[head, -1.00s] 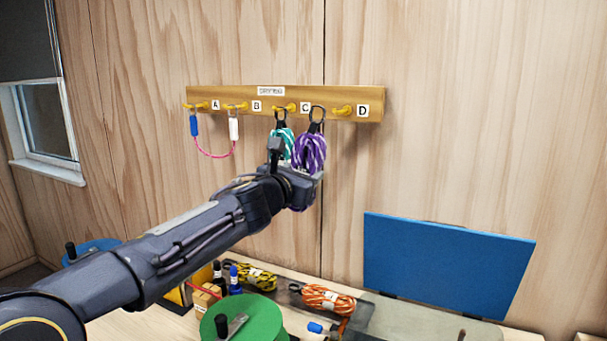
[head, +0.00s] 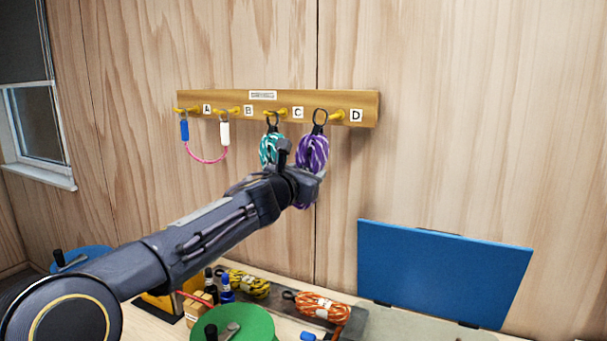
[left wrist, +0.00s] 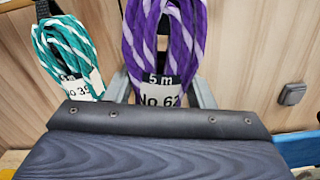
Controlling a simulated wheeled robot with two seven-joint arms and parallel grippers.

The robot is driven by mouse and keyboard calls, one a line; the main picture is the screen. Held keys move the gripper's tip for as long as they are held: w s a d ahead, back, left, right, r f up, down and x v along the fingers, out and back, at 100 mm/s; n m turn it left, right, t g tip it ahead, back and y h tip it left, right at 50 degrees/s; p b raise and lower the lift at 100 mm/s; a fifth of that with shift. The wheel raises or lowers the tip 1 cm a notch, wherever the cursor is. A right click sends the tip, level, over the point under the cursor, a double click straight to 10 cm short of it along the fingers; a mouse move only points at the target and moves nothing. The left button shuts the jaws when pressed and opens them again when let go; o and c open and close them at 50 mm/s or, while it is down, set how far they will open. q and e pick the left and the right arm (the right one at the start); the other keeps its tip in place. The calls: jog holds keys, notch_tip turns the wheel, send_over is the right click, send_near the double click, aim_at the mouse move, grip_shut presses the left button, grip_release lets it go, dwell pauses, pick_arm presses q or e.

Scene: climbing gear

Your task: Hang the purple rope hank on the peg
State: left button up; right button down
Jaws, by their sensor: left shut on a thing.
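The purple rope hank (head: 312,152) is upright in my left gripper (head: 308,180), with its black loop (head: 320,116) on top. The loop is in front of the board, just left of the yellow peg by label D (head: 338,115); I cannot tell its depth gap to that peg. In the left wrist view the purple hank (left wrist: 165,35) shows between the grey fingers (left wrist: 163,92), its tag reading 5 m. A teal and white hank (head: 268,148) hangs from the peg by label C (head: 278,113), close on the left. My right gripper is out of view.
The wooden peg board (head: 365,103) is on the plank wall. A pink cord (head: 207,161) with blue and white ends hangs at its left pegs. Below are a blue panel (head: 445,275), an orange hank (head: 322,306), a yellow-black hank (head: 248,284) and a green reel (head: 235,325).

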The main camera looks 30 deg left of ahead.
pick_arm(q)
jog(key=w+f, duration=0.1)
jog(key=w, duration=0.5)
jog(key=shift+a, duration=0.15)
dwell(0.5)
jog(key=shift+w, duration=0.15)
jog(key=shift+p, duration=0.3)
jog(key=o, duration=1.2)
jog(key=shift+f, duration=0.1)
